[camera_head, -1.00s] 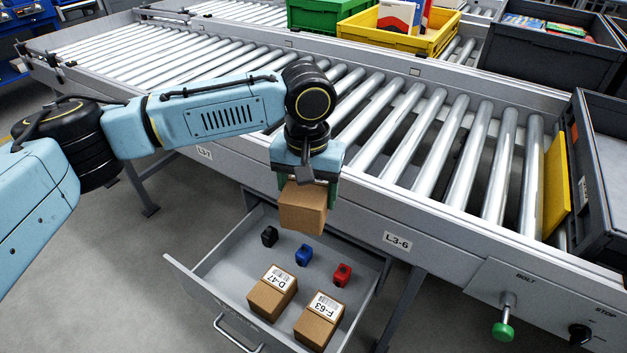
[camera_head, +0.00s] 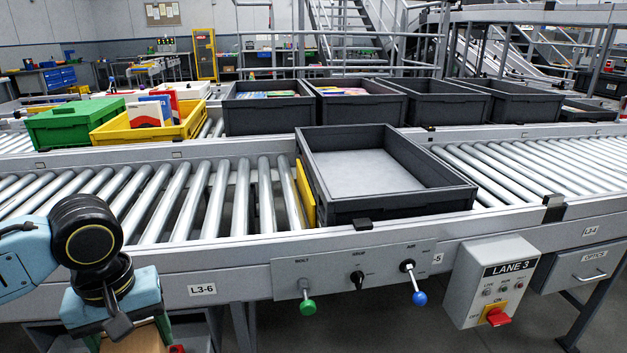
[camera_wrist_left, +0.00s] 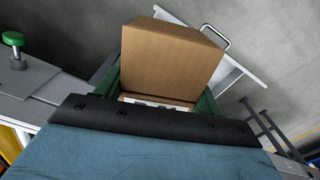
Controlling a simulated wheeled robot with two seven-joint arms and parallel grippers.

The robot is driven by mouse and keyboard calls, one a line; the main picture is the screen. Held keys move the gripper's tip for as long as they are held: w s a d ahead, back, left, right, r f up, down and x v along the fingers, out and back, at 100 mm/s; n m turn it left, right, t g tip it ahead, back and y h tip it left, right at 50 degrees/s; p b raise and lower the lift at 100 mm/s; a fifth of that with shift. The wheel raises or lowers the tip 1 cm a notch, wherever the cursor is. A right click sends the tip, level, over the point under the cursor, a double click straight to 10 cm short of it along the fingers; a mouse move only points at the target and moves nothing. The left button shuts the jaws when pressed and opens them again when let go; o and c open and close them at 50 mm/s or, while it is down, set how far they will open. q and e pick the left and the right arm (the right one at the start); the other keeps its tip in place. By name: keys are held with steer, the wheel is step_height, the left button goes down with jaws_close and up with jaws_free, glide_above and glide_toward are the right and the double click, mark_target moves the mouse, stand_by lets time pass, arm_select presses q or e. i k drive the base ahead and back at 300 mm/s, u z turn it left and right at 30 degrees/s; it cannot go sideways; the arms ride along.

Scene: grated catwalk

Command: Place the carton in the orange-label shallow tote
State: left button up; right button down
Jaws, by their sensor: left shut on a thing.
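My left gripper (camera_head: 128,328) is at the lower left of the head view, in front of the near conveyor's edge. It is shut on a plain brown carton (camera_head: 138,342), cut off by the bottom of that view. In the left wrist view the carton (camera_wrist_left: 170,55) sits between the green fingers. A dark grey, empty tote (camera_head: 370,175) with low walls stands on the near conveyor, to the right of and beyond the gripper. No orange label shows on it, so I cannot tell if it is the named tote. My right gripper is out of view.
A yellow plate (camera_head: 305,195) stands at the tote's left side. Green (camera_head: 75,125), yellow (camera_head: 150,130) and several dark totes line the far conveyor. Bolt (camera_head: 307,306) and air (camera_head: 419,298) knobs and the Lane 3 box (camera_head: 490,280) jut from the front. Bare rollers lie left of the tote.

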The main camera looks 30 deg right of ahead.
mark_target(374, 192)
steer(key=z, duration=3.5)
steer(key=k, duration=0.95)
steer(key=u, duration=1.3)
steer(key=i, duration=0.9)
